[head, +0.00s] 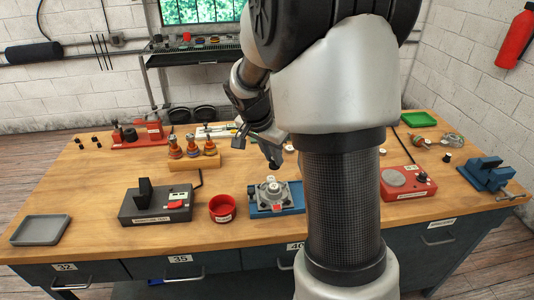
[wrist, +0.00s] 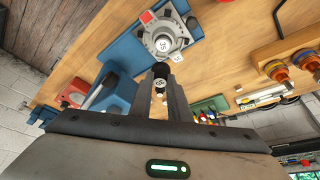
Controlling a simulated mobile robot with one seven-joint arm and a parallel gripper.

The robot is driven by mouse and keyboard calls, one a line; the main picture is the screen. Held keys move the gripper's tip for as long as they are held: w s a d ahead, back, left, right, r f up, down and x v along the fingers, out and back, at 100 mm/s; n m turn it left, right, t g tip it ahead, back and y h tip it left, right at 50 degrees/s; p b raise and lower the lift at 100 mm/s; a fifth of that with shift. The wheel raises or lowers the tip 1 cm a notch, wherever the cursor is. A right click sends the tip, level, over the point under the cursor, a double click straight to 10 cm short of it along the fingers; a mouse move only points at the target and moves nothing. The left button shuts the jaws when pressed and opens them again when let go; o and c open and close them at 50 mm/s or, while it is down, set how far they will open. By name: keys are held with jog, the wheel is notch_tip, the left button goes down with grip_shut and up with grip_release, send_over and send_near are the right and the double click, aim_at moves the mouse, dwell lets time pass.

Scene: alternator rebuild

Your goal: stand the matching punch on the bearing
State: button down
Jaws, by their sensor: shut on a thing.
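My gripper (wrist: 160,84) is shut on a small dark punch (wrist: 159,72) with a pale number label, too small to read surely. In the head view the punch (head: 273,162) hangs below my gripper (head: 267,143), above and behind the blue fixture (head: 294,209). A grey metal housing (head: 283,195) sits in the fixture. The bearing (wrist: 163,43) in its middle carries a tag that looks like 35. The housing (wrist: 150,35) also shows in the wrist view, beyond the punch. The punch seems apart from the bearing; the exact gap is unclear.
A red bowl (head: 222,208) and a dark tester (head: 155,205) stand left of the fixture. A wooden rack (head: 195,162) with coloured parts is behind. A red device (head: 407,181) and blue vise (head: 486,174) are at right. My arm hides part of the bench.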

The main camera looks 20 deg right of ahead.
aim_at(272, 167)
jog(key=shift+f+b, duration=1.2)
jog(key=shift+f, duration=1.15)
jog(key=shift+b, duration=0.65)
jog(key=shift+f, duration=0.2)
jog(key=shift+f+b, duration=1.15)
jog(key=shift+b, duration=0.15)
jog(key=shift+f, duration=0.1)
jog(key=shift+f+b, duration=0.1)
jog(key=shift+b, duration=0.55)
dwell(0.3)
jog(key=c, duration=1.6)
grip_release()
